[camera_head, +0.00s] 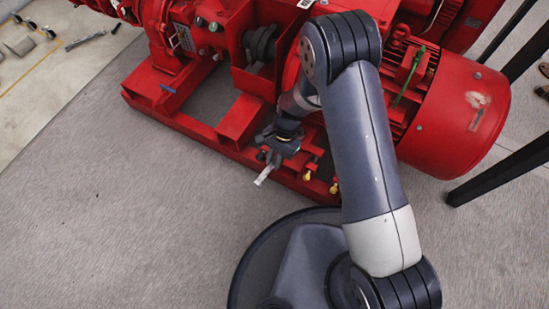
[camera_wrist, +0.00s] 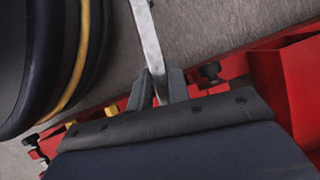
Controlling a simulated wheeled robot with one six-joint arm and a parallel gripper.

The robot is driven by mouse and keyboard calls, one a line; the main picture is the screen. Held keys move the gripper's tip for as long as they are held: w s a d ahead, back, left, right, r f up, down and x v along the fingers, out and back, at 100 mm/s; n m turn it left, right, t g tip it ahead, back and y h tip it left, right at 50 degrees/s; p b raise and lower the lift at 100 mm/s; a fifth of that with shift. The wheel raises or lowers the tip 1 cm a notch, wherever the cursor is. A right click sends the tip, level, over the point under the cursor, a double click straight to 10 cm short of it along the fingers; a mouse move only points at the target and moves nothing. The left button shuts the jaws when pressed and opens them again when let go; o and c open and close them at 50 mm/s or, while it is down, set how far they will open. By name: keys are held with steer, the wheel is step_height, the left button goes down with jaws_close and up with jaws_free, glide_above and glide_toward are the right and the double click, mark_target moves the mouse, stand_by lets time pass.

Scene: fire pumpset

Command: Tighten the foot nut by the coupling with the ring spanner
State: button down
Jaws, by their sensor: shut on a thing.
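My gripper (camera_head: 283,145) is shut on a pale metal spanner (camera_head: 264,177), low beside the red base frame. In the wrist view the gripper (camera_wrist: 158,86) has the spanner (camera_wrist: 150,40) between its fingers; its bar runs out of the top edge, so its far end is hidden there. A dark bolt head (camera_wrist: 210,72) shows on the red frame right of the fingers, apart from the spanner. Brass-coloured bolts (camera_head: 308,175) stand on the frame right of my gripper. I cannot tell which of these is the foot nut by the coupling. The dark coupling (camera_head: 262,45) sits further back.
The red base frame (camera_head: 190,126) carries the pump and the red motor (camera_head: 455,115). A green-handled item (camera_head: 408,77) lies on the motor. Black posts (camera_head: 505,170) stand at the right. Grey floor (camera_head: 120,210) is clear at the left; loose tools (camera_head: 85,40) lie far left.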

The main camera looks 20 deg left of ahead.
steer(key=shift+f+b, duration=0.5)
steer(key=shift+f, duration=0.3)
steer(key=shift+a, duration=0.15)
steer(key=shift+w+a+m+t+y, duration=0.2)
steer(key=shift+w+a+m, duration=0.25)
steer(key=shift+a+m, duration=0.3)
steer(key=shift+w+a+m+t+y, duration=0.1)
steer(key=shift+w+a+m+y, duration=0.3)
steer(key=shift+a+m, duration=0.35)
steer(key=shift+w+a+m+t+y, duration=0.1)
steer(key=shift+w+a+m+y, duration=0.1)
steer(key=shift+w+a+m, duration=0.5)
steer(key=shift+s+a, duration=0.1)
steer(key=shift+s, duration=0.2)
steer(key=shift+s+d+n, duration=0.25)
steer(key=shift+d+n, duration=0.1)
steer(key=shift+n, duration=0.05)
steer(key=shift+r, duration=0.1)
steer(key=shift+r+p, duration=2.05)
steer(key=shift+r, duration=0.45)
